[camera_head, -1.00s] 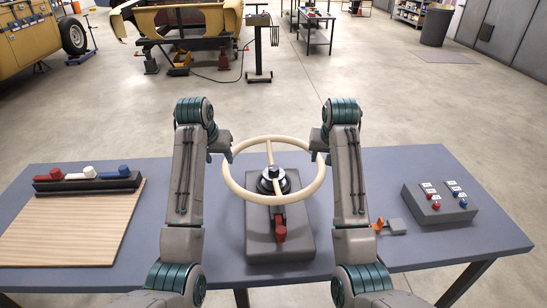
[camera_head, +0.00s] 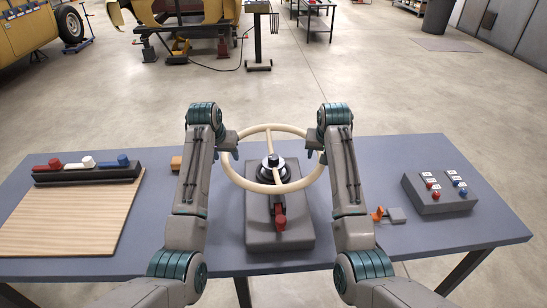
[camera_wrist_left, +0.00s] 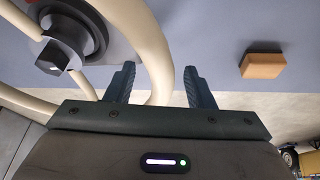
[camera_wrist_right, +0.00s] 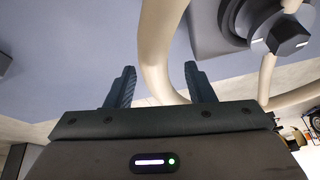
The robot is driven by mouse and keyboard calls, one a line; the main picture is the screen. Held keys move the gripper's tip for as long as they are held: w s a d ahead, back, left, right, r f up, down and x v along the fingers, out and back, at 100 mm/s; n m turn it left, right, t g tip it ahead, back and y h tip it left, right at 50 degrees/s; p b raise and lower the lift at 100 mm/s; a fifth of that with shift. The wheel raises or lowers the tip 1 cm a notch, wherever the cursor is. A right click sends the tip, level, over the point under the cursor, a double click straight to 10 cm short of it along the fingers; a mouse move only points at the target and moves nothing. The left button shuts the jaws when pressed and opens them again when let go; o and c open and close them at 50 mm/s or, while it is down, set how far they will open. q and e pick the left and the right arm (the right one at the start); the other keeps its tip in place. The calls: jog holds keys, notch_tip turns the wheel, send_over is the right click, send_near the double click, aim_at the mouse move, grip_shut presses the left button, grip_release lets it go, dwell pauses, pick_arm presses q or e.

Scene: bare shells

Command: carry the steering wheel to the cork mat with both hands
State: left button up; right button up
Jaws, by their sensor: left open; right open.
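The cream steering wheel (camera_head: 259,188) is tilted over the round black hub of a dark grey stand (camera_head: 262,233) at the table's middle. My left gripper (camera_head: 233,147) is at its left rim; in the left wrist view its open fingers (camera_wrist_left: 160,88) stand on either side of the rim (camera_wrist_left: 163,62). My right gripper (camera_head: 314,148) is at the right rim; in the right wrist view its open fingers (camera_wrist_right: 160,88) also straddle the rim (camera_wrist_right: 155,50). The cork mat (camera_head: 70,220) seems to be the flat tan sheet with wood-like grain at the left.
A black rack (camera_head: 85,174) with red, white and blue handles lies along the mat's back edge. A tan block (camera_head: 177,163) is left of my left arm. At the right are a grey button box (camera_head: 440,203) and a small orange-and-grey part (camera_head: 394,215).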

pick_arm(q)
jog(key=shift+x, duration=1.75)
pick_arm(e)
jog(key=shift+x, duration=1.7)
pick_arm(q)
jog(key=shift+r, duration=0.1)
jog(key=shift+c, duration=0.9)
pick_arm(e)
jog(key=shift+c, duration=0.9)
pick_arm(q)
grip_shut()
pick_arm(e)
grip_shut()
jog(key=shift+r, duration=0.15)
